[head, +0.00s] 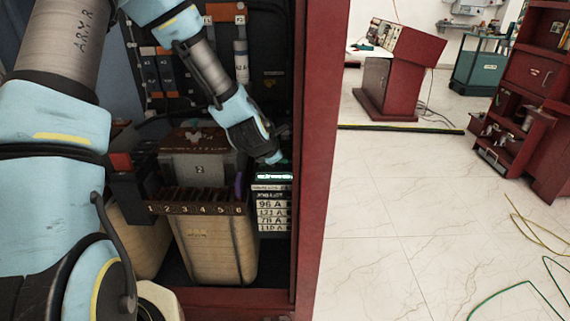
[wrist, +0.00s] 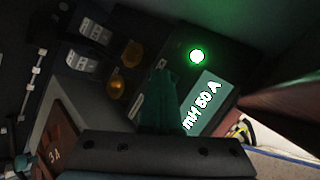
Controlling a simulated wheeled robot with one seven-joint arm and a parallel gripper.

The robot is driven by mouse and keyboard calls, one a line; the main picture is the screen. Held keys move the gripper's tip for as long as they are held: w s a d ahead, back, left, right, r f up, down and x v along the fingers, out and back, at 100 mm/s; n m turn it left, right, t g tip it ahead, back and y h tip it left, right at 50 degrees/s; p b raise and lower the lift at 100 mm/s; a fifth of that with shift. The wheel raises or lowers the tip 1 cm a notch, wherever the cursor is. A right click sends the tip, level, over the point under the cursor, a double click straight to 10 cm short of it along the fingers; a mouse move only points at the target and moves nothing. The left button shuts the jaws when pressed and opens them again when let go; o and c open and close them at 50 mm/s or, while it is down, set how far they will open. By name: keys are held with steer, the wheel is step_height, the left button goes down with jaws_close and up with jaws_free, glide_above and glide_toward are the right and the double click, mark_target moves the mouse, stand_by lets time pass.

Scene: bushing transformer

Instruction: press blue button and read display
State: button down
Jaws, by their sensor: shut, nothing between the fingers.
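My gripper (head: 275,158) is shut and points down at the top of a small dark meter box inside the red cabinet. In the wrist view its dark teal fingers (wrist: 163,100) are together, with nothing between them. The lit display (head: 273,177) is just below the fingertips in the head view. In the wrist view the display (wrist: 207,100) is right of the fingers and shows tilted white text, apparently "mH 50 A". A bright green light (wrist: 197,56) glows beside it. No blue button can be made out; the fingers may hide it. Contact cannot be told.
The red cabinet frame (head: 318,150) stands close to the right of my gripper. Labels (head: 272,212) with ampere values sit under the display. Two amber lamps (wrist: 132,53) and (wrist: 116,88) are left of the fingers. A numbered terminal row (head: 195,208) lies left of the meter.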

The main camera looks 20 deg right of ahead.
mark_target(282, 166)
steer(key=shift+r+p, duration=0.55)
steer(key=shift+r, duration=0.25)
steer(key=shift+r+p, duration=1.9)
steer(key=shift+r, duration=0.7)
steer(key=shift+f, duration=0.1)
steer(key=a+r+m+g+y, duration=0.1)
steer(key=a+m+y, duration=0.1)
steer(key=a+m, duration=0.5)
steer(key=a+r+m+g+y, duration=0.1)
steer(key=a+r+m+y, duration=0.15)
steer(key=a, duration=0.75)
steer(key=s+a+r+m+g+y, duration=0.1)
steer(key=s+a+m, duration=0.3)
steer(key=a, duration=0.5)
steer(key=s+a+r+m+g+y, duration=0.1)
steer(key=s+a+r+m, duration=0.1)
steer(key=s+a+m, duration=0.3)
steer(key=s+a, duration=0.1)
steer(key=a, duration=0.3)
steer(key=shift+s+a+r, duration=0.2)
steer(key=shift+a+r, duration=0.1)
steer(key=shift+r, duration=0.1)
